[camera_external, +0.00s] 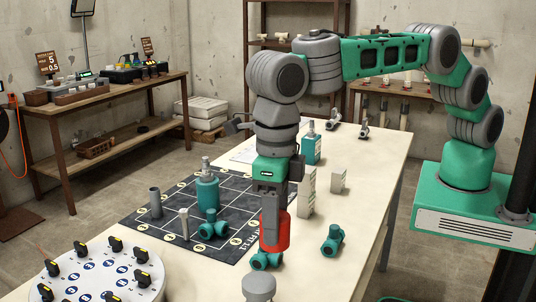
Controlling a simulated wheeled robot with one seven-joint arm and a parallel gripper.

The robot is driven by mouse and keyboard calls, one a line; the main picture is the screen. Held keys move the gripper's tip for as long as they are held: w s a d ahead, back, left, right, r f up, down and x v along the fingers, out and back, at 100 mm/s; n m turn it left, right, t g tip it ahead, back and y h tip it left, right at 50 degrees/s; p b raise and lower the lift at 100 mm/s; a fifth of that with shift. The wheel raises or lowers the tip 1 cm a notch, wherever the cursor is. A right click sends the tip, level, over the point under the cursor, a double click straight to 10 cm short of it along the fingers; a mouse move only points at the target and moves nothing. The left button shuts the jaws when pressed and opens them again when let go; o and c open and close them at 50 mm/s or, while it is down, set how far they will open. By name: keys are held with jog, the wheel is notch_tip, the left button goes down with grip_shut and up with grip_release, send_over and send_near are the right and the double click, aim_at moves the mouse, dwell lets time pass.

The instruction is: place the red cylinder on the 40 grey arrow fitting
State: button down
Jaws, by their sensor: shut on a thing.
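The red cylinder (284,233) is upright in my gripper (271,236), with a grey finger covering part of its front. My gripper points down and is shut on it. A teal fitting (262,262) lies directly below the cylinder at the edge of the dark mat. Whether the cylinder touches this fitting cannot be told. Another teal fitting (332,241) lies on the bare table to the right, and a third teal fitting (212,230) is on the mat. The number 40 and a grey arrow are too small to make out on any of them.
The dark gridded mat (165,228) holds a teal bottle (207,190), a grey tube (155,202) and a pale post (184,224). White boxes (308,193) and another teal bottle (311,148) stand behind.

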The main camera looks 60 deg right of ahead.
jog(key=a+f, duration=0.1)
jog(key=w+f, duration=0.1)
jog(key=w+a+f+p, duration=0.1)
jog(key=shift+a+f, duration=0.3)
jog(key=shift+f, duration=0.1)
jog(key=shift+f+p, duration=0.5)
jog(key=shift+f, duration=1.2)
jog(key=c, duration=0.7)
grip_release()
jog(key=shift+o, duration=0.2)
